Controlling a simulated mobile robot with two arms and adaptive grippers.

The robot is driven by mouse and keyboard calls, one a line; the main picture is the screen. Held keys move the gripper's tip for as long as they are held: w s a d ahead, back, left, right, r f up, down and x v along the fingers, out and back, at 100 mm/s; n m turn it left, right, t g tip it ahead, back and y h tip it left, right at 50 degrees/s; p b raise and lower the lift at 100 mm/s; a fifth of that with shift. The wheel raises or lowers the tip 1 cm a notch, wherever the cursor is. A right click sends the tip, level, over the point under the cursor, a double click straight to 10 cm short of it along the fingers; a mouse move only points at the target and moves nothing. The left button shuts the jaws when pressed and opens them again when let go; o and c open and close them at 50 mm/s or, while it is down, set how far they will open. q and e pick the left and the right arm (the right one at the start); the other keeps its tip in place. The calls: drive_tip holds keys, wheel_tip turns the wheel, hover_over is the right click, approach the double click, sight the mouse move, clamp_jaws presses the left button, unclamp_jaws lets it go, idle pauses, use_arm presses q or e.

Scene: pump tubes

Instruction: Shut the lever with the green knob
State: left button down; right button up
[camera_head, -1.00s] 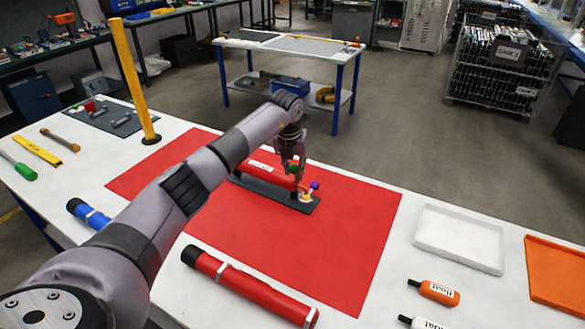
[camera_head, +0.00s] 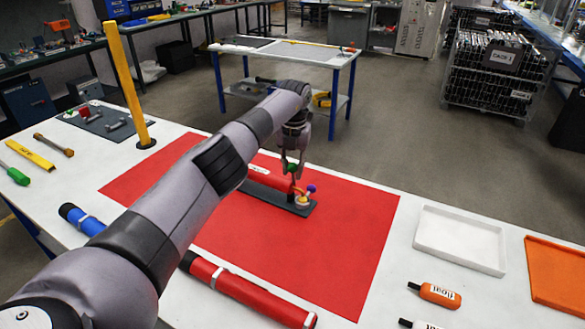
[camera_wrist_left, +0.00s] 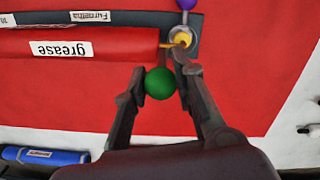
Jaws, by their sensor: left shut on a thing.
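The green knob (camera_wrist_left: 160,83) sits between the fingertips of my left gripper (camera_wrist_left: 163,85) in the left wrist view. In the head view, the green knob (camera_head: 291,169) shows small between the fingers of the left gripper (camera_head: 292,172). The gripper is shut on the knob. The knob's lever runs to the end of a red tube labelled "grease" (camera_wrist_left: 100,48), which lies on a dark base plate (camera_wrist_left: 120,18). A yellow fitting (camera_wrist_left: 182,39) and a purple knob (camera_wrist_left: 186,4) are at the tube's end. My right gripper is not in view.
The base lies on a red mat (camera_head: 330,235) on the white table. Another red tube (camera_head: 245,290) lies at the mat's front edge and a blue tube (camera_head: 82,219) lies left. A yellow post (camera_head: 128,85) stands back left. A white tray (camera_head: 460,240) is at right.

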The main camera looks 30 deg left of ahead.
use_arm(q)
drive_tip(key=c, duration=1.3)
unclamp_jaws()
wheel_tip(320, 180, up, 12)
drive_tip(key=shift+d, duration=0.2)
drive_tip(key=shift+s, duration=0.1)
